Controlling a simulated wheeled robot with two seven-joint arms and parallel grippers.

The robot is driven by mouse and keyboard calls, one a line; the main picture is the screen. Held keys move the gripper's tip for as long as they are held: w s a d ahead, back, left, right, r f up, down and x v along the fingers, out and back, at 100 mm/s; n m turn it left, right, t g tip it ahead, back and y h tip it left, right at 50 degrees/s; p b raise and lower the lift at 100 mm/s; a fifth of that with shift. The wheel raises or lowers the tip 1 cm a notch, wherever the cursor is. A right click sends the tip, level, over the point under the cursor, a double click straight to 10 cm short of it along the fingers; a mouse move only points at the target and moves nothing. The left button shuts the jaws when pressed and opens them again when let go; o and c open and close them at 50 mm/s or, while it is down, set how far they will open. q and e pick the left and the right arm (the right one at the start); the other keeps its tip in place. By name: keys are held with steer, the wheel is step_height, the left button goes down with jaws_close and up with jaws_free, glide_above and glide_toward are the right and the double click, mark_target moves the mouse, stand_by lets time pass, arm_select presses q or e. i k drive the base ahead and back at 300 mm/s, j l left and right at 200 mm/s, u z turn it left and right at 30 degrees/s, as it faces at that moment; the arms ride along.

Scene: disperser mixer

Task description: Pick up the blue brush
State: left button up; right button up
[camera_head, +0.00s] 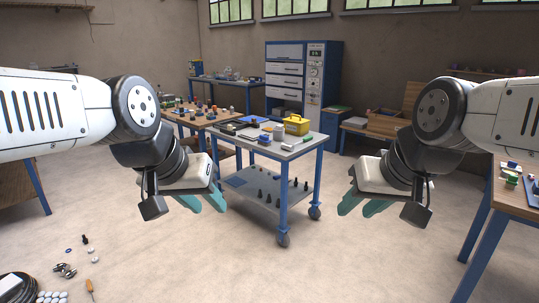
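My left gripper (208,207) hangs at the left of the head view with its teal fingers apart and nothing between them. My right gripper (356,211) hangs at the right, also open and empty. Both are in the air in front of the blue-framed cart (306,152). A small blue item (265,139) lies on the cart top among other things, well beyond both grippers. It is too small to tell whether it is the blue brush. Another blue item (512,164) on the right table is also too small to identify.
A yellow toolbox (297,125) stands on the cart. A wooden table (219,117) with several small items is behind it. A blue cabinet (322,75) stands at the back wall. Loose parts and an orange-handled tool (90,287) lie on the floor at left. The floor in front is clear.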

mark_target(264, 140)
steer(key=i+j+u, duration=0.1)
steer(key=i+u, duration=0.2)
steer(key=i, duration=0.8)
steer(key=i+l+u, duration=0.1)
steer(key=i+u, duration=0.25)
steer(key=i, duration=0.75)
steer(key=i+j+z, duration=0.15)
steer(key=i+z, duration=0.15)
steer(key=i, duration=0.15)
steer(key=i+j+z, duration=0.25)
steer(key=i, duration=0.25)
steer(key=i+j+z, duration=0.3)
steer(key=i+j, duration=0.1)
